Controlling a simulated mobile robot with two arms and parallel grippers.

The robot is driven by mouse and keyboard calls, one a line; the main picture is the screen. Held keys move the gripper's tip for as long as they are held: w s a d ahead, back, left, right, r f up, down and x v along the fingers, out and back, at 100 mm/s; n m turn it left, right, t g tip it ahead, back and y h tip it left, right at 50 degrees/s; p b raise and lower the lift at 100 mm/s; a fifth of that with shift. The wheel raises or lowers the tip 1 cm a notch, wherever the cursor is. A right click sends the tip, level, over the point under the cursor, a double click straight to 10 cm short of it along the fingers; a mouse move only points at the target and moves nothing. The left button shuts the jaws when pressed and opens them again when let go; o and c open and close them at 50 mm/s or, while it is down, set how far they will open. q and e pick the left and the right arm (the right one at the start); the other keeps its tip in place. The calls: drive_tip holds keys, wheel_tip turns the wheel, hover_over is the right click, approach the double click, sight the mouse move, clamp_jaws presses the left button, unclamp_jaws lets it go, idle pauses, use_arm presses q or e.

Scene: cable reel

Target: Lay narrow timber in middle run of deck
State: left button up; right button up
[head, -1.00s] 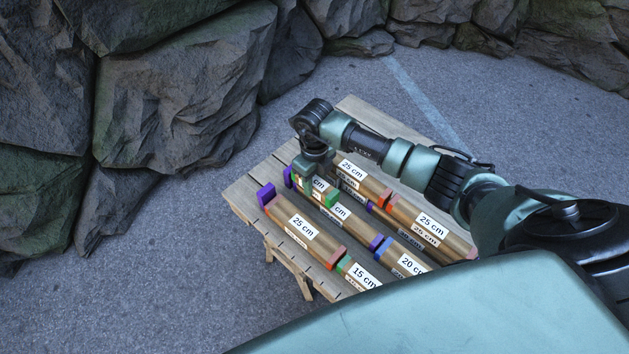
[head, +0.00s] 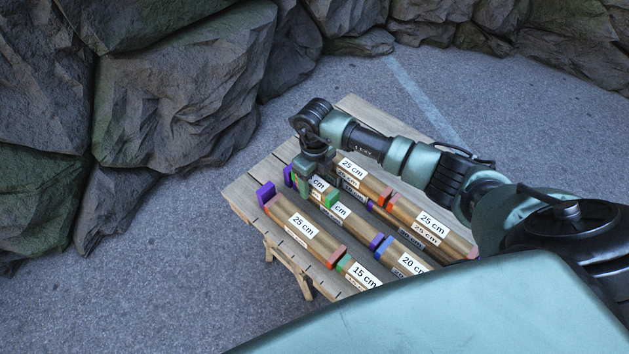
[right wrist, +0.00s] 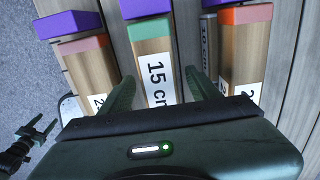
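My right gripper (head: 316,180) is low over the left end of the middle run on the deck (head: 243,192). In the right wrist view its fingers (right wrist: 160,75) straddle a green-ended 15 cm timber (right wrist: 151,50), with narrow gaps at both sides; the gripper looks open. The timber lies in line with a purple end block (right wrist: 145,8). In the head view the gripper partly hides this timber, and its label (head: 318,184) shows. Further along the middle run lies a 20 cm timber (head: 404,258).
The near run holds a 25 cm timber (head: 305,228) and a 15 cm timber (head: 358,272), beside a purple block (head: 266,194). The far run holds 25 cm timbers (head: 430,222). A thin piece marked 10 cm (right wrist: 209,45) shows between runs. Rocks (head: 180,90) stand behind the deck.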

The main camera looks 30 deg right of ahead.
drive_tip(key=shift+r, duration=0.1)
wheel_tip(320, 180, up, 8)
drive_tip(key=shift+f, duration=0.2)
drive_tip(key=shift+s, duration=0.1)
